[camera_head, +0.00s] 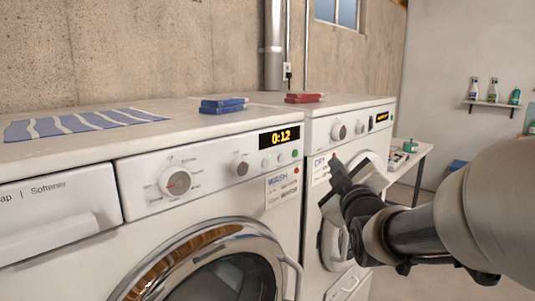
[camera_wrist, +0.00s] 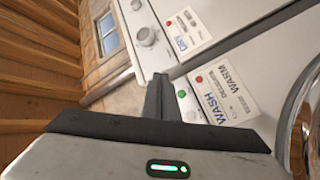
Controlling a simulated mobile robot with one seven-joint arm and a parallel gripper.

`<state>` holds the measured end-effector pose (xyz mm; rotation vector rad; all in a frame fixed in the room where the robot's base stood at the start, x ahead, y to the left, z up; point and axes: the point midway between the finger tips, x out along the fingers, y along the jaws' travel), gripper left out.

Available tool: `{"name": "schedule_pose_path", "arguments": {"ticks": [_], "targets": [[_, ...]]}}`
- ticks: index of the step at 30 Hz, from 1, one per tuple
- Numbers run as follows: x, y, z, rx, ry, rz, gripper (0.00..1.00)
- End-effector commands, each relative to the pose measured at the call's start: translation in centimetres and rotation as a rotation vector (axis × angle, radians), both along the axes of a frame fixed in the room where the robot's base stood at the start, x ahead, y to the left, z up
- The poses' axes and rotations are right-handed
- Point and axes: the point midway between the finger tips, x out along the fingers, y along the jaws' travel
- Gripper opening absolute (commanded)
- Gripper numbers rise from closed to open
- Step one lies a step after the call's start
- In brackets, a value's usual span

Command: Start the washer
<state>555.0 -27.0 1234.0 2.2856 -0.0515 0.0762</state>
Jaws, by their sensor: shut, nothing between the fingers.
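The white washer (camera_head: 220,172) stands at left in the head view, with a round door, two knobs and a lit display (camera_head: 279,137) reading 0:12. A green button (camera_head: 295,153) is at the panel's right end, above the WASH label (camera_head: 281,186). My gripper (camera_head: 336,162) is shut and empty, to the right of the washer panel and in front of the dryer (camera_head: 318,130). In the wrist view its shut fingers (camera_wrist: 158,80) appear beside the green button (camera_wrist: 181,93) and the WASH label (camera_wrist: 215,103). Contact cannot be told.
The dryer has knobs and a DRY label (camera_wrist: 189,33). A striped cloth (camera_head: 85,123), blue folded cloths (camera_head: 223,105) and red ones (camera_head: 302,98) lie on top. The washer door handle (camera_head: 292,276) sticks out below. A side table (camera_head: 410,160) stands at the back right.

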Motion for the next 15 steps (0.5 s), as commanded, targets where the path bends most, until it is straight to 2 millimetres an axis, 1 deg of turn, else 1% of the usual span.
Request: {"name": "schedule_pose_path", "arguments": {"ticks": [9,15], "targets": [[3.1,3.3,0.1,0.000,0.003,0.004,0.00],[4.8,4.8,-0.1,0.000,0.000,0.001,0.00]]}}
